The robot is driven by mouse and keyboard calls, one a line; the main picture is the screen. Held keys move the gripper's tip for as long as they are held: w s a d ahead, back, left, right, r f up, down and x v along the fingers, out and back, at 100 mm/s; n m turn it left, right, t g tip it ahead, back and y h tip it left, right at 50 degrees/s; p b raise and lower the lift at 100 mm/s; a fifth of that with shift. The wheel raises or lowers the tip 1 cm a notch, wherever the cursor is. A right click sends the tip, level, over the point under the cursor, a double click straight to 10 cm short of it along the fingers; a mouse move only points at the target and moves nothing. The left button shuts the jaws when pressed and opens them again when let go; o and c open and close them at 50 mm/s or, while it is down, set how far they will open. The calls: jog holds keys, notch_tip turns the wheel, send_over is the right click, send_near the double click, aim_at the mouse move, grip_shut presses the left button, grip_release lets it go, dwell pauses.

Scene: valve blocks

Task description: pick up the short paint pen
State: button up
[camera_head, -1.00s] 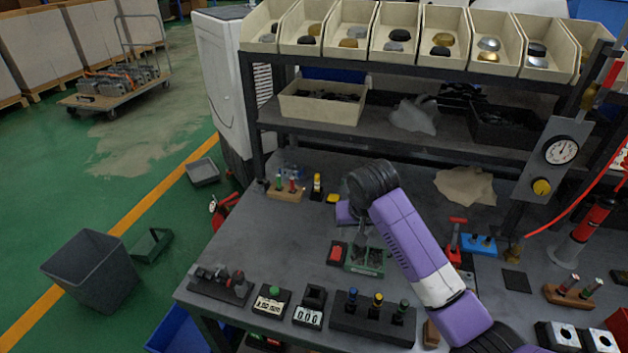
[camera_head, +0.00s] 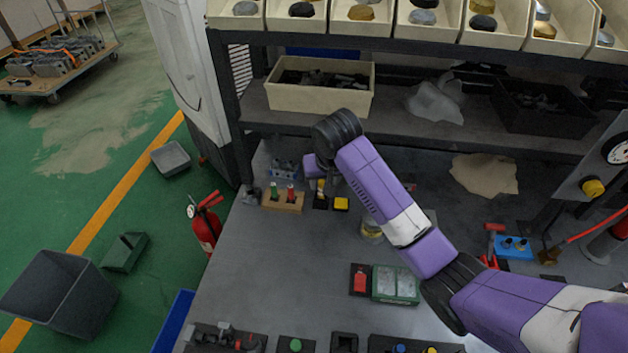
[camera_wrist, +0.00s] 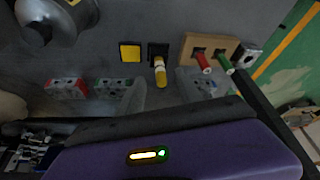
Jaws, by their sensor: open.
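A yellow pen with a white band (camera_wrist: 160,70) stands in a small black holder (camera_wrist: 157,49). In the head view the yellow pen (camera_head: 321,188) is partly behind my arm's end. A red pen (camera_wrist: 203,62) and a green pen (camera_wrist: 224,62) stand in a wooden block (camera_wrist: 213,42) beside it; the block also shows in the head view (camera_head: 284,202). I cannot tell for sure which is the short one. My gripper (camera_wrist: 165,92) is open and empty, its grey fingers either side of the yellow pen's line, apparently apart from it.
A yellow square (camera_wrist: 130,52) lies beside the black holder. Grey-and-red blocks (camera_wrist: 66,88) sit to the left in the wrist view. The shelf with a cream bin (camera_head: 320,90) stands behind.

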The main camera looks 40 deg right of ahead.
aim_at(322, 185)
jog(key=x, duration=0.3)
jog(key=shift+w+d+p, duration=0.15)
jog(key=shift+p, duration=0.15)
jog(key=shift+x, duration=2.1)
jog(key=shift+w+r, duration=0.1)
grip_shut()
